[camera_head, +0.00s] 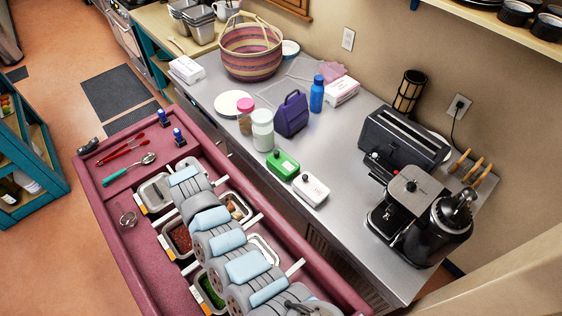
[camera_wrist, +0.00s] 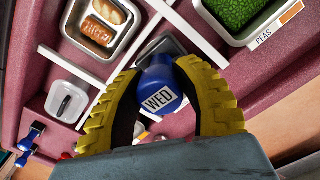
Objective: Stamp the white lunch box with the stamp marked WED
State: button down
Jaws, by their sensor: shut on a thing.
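In the wrist view, my gripper (camera_wrist: 160,74) has its yellow fingers shut around a blue stamp (camera_wrist: 158,84) whose label reads WED. The stamp's dark base points away from the wrist, over the pink cart. The white lunch box (camera_head: 314,190), with a dark knob on top, stands on the grey counter in the head view, right beside a green box (camera_head: 283,164) of like shape. My arm crosses the cart in the head view, and I cannot make out the fingers or the held stamp there.
The pink cart (camera_head: 103,199) holds food bins, red tongs (camera_head: 122,150) and two blue-handled stamps (camera_head: 178,137). Jars (camera_head: 262,132), a purple bag (camera_head: 290,115), a toaster (camera_head: 403,135) and a coffee machine (camera_head: 405,195) stand on the counter.

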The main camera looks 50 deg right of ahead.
jog(key=s+d+r+n, duration=0.2)
jog(key=s+d, duration=0.2)
jog(key=d, duration=0.8)
jog(key=s+d+r+n, duration=0.1)
jog(key=s+d, duration=0.2)
jog(key=d, duration=0.8)
jog(key=s+d+r+n, duration=0.1)
jog(key=s+d+r, duration=0.3)
jog(key=s+d, duration=0.95)
jog(key=f+b, duration=0.8)
jog(key=b, duration=0.1)
jog(key=shift+d+f, duration=0.35)
jog(key=shift+f, duration=0.05)
jog(key=shift+d+b, duration=0.15)
jog(key=shift+b, duration=0.35)
jog(key=shift+f+b, duration=0.8)
jog(key=shift+f, duration=0.2)
jog(key=shift+r, duration=0.1)
notch_tip(320, 180, up, 10)
jog(key=p, duration=1)
